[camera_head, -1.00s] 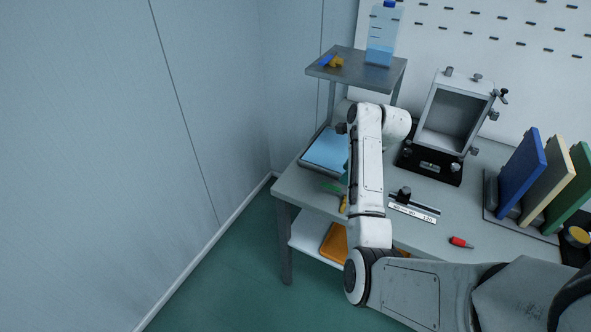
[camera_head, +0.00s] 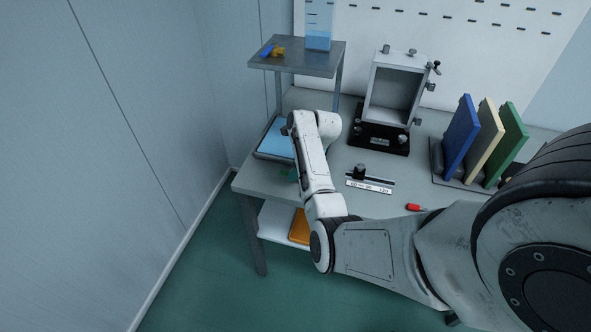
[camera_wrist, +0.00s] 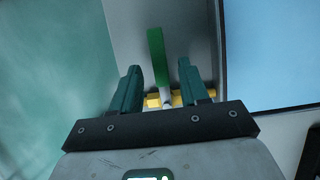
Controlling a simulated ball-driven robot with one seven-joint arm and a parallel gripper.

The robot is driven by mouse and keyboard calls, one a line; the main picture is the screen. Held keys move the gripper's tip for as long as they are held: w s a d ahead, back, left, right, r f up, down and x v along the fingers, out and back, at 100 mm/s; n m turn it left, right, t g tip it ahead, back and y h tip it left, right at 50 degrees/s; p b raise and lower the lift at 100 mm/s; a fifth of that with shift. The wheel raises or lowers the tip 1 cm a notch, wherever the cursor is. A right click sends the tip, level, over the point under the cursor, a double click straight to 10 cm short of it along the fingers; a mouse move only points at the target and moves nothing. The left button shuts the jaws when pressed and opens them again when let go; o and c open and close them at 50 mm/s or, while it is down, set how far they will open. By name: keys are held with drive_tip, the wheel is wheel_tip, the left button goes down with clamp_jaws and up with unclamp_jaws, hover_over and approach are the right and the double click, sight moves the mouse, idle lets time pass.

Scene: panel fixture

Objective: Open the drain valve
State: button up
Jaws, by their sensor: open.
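The drain valve shows in the wrist view as a straight green lever (camera_wrist: 157,57) with a yellow body (camera_wrist: 180,97) and a pale stem below it. My gripper (camera_wrist: 159,67) is open, with one dark teal finger on each side of the lever in the picture. Gaps show on both sides, and I cannot tell whether the fingertips are at the lever's depth. In the head view only a small green part of the valve (camera_head: 289,174) shows at the bench's left edge. My arm hides the rest of it and my fingers there.
A blue-topped tray (camera_head: 276,139) lies beside the valve on the bench (camera_head: 355,205). A grey box fixture (camera_head: 393,95) and upright panels (camera_head: 461,135) stand to the right. Open floor lies left.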

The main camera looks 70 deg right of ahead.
drive_tip(key=shift+f, duration=0.15)
drive_tip(key=shift+c, duration=0.2)
clamp_jaws()
idle(0.5)
